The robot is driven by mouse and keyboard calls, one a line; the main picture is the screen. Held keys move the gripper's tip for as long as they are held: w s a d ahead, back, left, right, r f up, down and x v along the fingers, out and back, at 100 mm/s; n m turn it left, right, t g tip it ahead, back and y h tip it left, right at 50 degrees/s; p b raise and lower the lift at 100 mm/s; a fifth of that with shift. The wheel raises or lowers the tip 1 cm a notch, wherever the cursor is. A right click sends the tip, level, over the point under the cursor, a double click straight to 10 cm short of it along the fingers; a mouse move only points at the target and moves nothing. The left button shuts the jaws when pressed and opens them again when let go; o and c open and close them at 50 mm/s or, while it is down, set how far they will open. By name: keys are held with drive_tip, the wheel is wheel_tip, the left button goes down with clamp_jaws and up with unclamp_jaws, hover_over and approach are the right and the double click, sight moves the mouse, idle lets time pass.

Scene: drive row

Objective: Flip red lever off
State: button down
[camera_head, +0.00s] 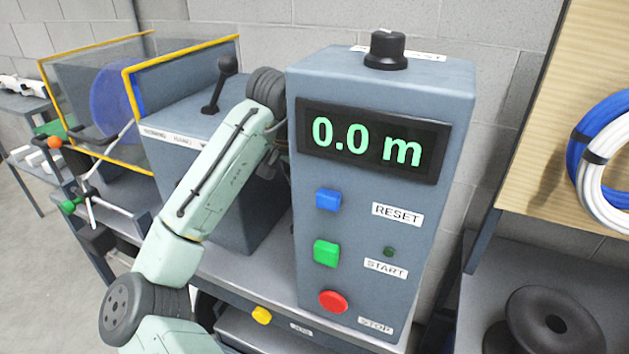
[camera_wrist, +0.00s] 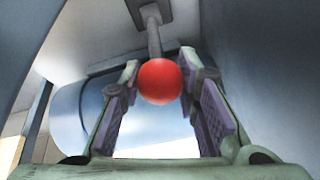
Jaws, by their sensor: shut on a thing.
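The red lever's round red knob (camera_wrist: 161,82) sits between the two fingers of my gripper (camera_wrist: 160,70) in the wrist view. Its grey stem (camera_wrist: 154,38) runs up from the knob to a pale surface with a dark slot or base. My gripper is shut on the knob, with a finger at its left and right. In the head view my arm reaches up and behind the grey control box (camera_head: 385,215), which hides my gripper and the red lever.
The control box has a display reading 0.0 m (camera_head: 368,141), a black top knob (camera_head: 386,50), and blue, green and red buttons. A black lever (camera_head: 218,85) stands on the machine to the left. Cable coils (camera_head: 603,150) hang at the right.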

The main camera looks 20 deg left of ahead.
drive_tip(key=shift+w+d+r, duration=0.15)
drive_tip(key=shift+w, duration=0.55)
drive_tip(key=c, duration=1.2)
unclamp_jaws()
drive_tip(key=shift+f, duration=0.2)
drive_tip(key=shift+s, duration=0.1)
drive_tip(key=v, duration=1.2)
drive_tip(key=shift+a, duration=0.2)
